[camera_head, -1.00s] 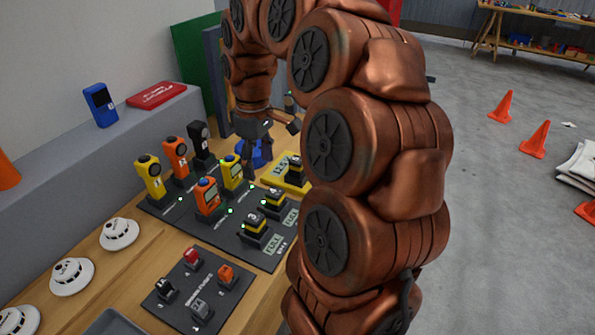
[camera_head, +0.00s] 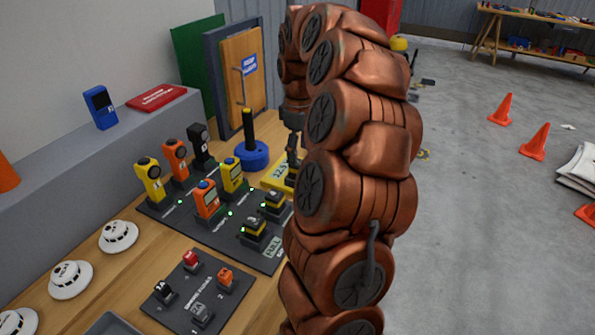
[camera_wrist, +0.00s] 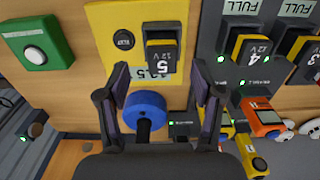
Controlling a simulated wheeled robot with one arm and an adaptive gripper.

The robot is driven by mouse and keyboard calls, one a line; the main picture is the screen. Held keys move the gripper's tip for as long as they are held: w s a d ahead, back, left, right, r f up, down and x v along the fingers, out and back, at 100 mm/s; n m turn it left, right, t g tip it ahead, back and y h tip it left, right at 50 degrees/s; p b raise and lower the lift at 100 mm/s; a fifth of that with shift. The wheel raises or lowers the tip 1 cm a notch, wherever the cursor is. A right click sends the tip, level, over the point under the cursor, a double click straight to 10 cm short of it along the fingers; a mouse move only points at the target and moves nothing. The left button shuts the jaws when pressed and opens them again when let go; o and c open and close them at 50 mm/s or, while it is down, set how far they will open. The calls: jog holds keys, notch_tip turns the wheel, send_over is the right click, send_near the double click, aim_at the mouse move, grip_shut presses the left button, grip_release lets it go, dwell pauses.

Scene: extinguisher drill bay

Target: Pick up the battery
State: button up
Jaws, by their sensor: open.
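In the wrist view a black and yellow 12 V battery (camera_wrist: 162,55) marked 5 sits on a yellow tester plate (camera_wrist: 105,20) beside a round black button. My gripper (camera_wrist: 158,78) is open and empty, its fingertips on either side of the battery's near end in the picture. I cannot tell how far above it they are. In the head view the plate (camera_head: 272,177) is partly hidden by my arm, and the gripper is mostly hidden too. Other black and yellow batteries, marked 4 (camera_wrist: 253,53) and 3 (camera_wrist: 302,50), stand in dark slots labelled FULL; they also show in the head view (camera_head: 254,230).
A blue round base (camera_head: 252,155) with a black post stands close behind the plate; it shows between the fingers in the wrist view (camera_wrist: 147,103). Several orange and yellow detectors (camera_head: 207,200) stand in a dark rack. A green box (camera_wrist: 37,42) with a white button lies left.

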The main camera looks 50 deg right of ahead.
aim_at(298, 165)
jog(key=shift+a+f+p, duration=0.15)
jog(key=shift+f+p, duration=0.65)
jog(key=shift+f, duration=1.75)
grip_shut()
